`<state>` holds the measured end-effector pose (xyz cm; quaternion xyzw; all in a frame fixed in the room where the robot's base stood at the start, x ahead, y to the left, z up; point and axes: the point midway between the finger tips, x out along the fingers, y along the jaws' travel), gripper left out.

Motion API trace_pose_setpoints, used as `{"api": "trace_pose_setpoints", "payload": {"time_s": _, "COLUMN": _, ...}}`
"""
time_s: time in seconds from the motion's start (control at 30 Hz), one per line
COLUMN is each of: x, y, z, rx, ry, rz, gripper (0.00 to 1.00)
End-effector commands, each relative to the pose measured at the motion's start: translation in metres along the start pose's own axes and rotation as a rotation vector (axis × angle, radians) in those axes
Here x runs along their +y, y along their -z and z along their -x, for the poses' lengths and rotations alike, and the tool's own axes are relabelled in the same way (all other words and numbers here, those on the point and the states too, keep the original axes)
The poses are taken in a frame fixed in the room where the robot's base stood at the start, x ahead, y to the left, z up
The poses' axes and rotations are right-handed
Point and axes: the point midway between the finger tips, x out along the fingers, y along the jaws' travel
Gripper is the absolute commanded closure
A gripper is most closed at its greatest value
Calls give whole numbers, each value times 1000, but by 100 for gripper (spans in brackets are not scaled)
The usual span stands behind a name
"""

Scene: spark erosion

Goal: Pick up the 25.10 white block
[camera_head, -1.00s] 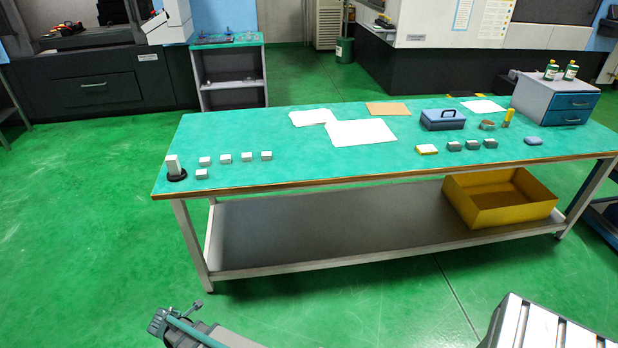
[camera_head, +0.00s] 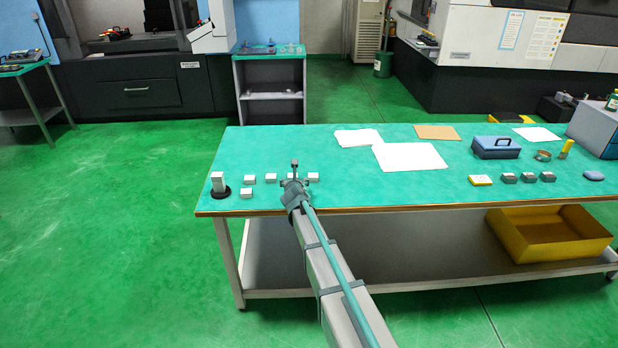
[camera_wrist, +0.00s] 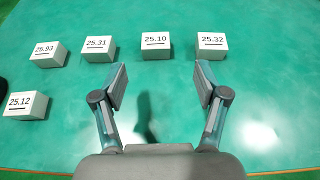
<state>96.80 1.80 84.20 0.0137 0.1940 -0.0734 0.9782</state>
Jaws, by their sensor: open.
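The white block marked 25.10 (camera_wrist: 155,41) stands on the green table top, ahead of my gripper and between its fingers' directions in the wrist view. My gripper (camera_wrist: 160,82) is open and empty, with its fingertips short of the block and touching nothing visible. Blocks marked 25.31 (camera_wrist: 98,45) and 25.32 (camera_wrist: 211,42) flank it left and right. Blocks 25.93 (camera_wrist: 48,52) and 25.12 (camera_wrist: 26,103) are farther left. In the head view my gripper (camera_head: 294,172) is over the table's left part and largely hides the 25.10 block.
White paper sheets (camera_head: 410,156) lie mid-table. Dark grey blocks (camera_head: 527,177), a yellow-and-white block (camera_head: 481,180) and a blue case (camera_head: 496,147) are on the right. The green surface directly before my gripper is clear.

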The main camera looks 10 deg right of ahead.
Motion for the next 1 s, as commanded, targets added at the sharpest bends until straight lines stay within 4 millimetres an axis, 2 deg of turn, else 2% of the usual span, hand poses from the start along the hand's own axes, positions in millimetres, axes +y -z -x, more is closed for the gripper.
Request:
{"api": "trace_pose_setpoints", "payload": {"time_s": 0.2, "x": 0, "y": -2, "z": -34, "rx": 1, "ry": 1, "rz": 0, "gripper": 27}}
{"api": "trace_pose_setpoints", "payload": {"time_s": 0.3, "x": 0, "y": -1, "z": -45, "rx": 1, "ry": 0, "rz": 0, "gripper": 27}}
{"api": "trace_pose_setpoints", "payload": {"time_s": 0.53, "x": 2, "y": 0, "z": -57, "rx": 2, "ry": 0, "rz": -2, "gripper": 27}}
{"api": "trace_pose_setpoints", "payload": {"time_s": 0.83, "x": 4, "y": 0, "z": -96, "rx": 1, "ry": 0, "rz": -2, "gripper": 27}}
{"api": "trace_pose_setpoints", "payload": {"time_s": 1.0, "x": 4, "y": 1, "z": -100, "rx": 1, "ry": 0, "rz": -3, "gripper": 27}}
